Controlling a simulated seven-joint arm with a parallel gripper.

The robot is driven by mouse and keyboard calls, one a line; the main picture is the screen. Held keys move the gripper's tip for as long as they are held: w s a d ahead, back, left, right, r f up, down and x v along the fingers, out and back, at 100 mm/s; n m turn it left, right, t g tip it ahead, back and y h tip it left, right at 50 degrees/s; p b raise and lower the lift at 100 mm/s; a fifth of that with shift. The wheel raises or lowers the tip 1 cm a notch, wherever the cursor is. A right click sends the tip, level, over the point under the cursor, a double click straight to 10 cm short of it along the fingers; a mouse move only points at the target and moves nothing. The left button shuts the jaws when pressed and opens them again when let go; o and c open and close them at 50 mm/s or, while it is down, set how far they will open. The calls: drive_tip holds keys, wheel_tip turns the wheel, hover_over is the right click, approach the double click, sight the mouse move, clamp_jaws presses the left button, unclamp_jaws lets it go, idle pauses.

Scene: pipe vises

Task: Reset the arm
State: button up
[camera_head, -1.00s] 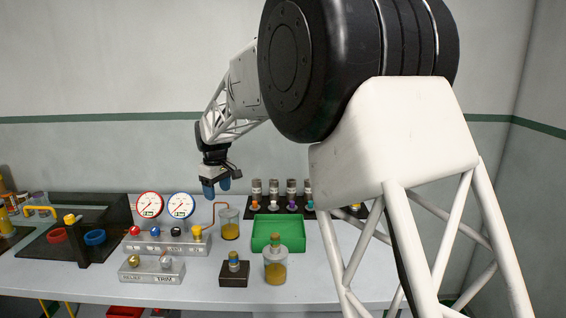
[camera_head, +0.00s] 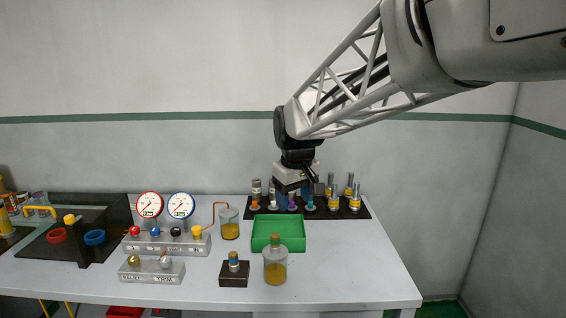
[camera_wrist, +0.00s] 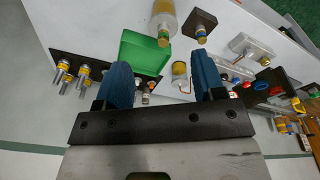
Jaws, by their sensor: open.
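My gripper (camera_head: 292,190) hangs from my arm at the back of the table, in front of the black rack (camera_head: 350,211) with its vials. In the wrist view, its two blue fingers (camera_wrist: 163,85) stand wide apart with nothing between them in their grip. The green tray (camera_head: 290,229) lies just in front of and below the gripper in the head view. It also shows beyond the left finger in the wrist view (camera_wrist: 137,54). My gripper hides part of the vials behind it.
A jar with yellow liquid (camera_head: 275,266) and a dark block with a small bottle (camera_head: 234,272) stand near the front. A gauge panel (camera_head: 165,243) stands left of the tray, beside another jar (camera_head: 229,224). The table's right side (camera_head: 370,270) is clear.

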drive_tip(key=s+d+f+m, duration=0.2)
drive_tip(key=s+d, duration=0.3)
drive_tip(key=s, duration=0.5)
drive_tip(key=s+d+f+m, duration=0.2)
drive_tip(key=s+d, duration=0.3)
drive_tip(key=s, duration=0.5)
drive_tip(key=s+d+f+m+t, duration=0.1)
drive_tip(key=s+d+f, duration=0.3)
drive_tip(key=s, duration=0.7)
drive_tip(key=shift+d+m, duration=0.85)
drive_tip(key=shift+m, duration=0.05)
drive_tip(key=shift+h, duration=0.3)
idle(3.7)
